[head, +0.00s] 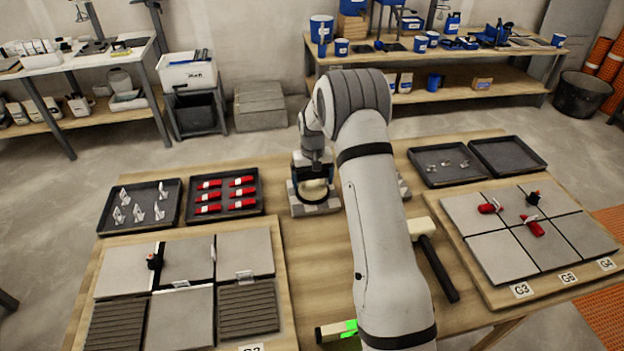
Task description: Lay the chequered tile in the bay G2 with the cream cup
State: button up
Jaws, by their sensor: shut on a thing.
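My gripper (315,182) is at the far middle of the table, pointing down. It is shut on a pale cream thing that looks like the cream cup (316,190). Directly beneath is a small grey and white patterned piece, which may be the chequered tile (300,207); my gripper hides part of it, and I cannot tell whether the cup touches it. The label G2 (251,348) is cut by the bottom edge, at the front of the left board. Just above it is a bare bay with ribbed bedding (248,312).
The right board (470,216) is tiled.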

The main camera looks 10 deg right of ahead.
dwell(0.3)
jog(key=o, duration=0.7)
jog(key=shift+f, duration=0.1)
notch_tip(320, 180, up, 8)
jog(key=shift+b, duration=0.7)
jog(key=s+r+t, duration=0.2)
jog(key=s+r, duration=1.3)
jog(key=s, duration=0.3)
jog(key=s+t, duration=0.1)
jog(key=s, duration=1.9)
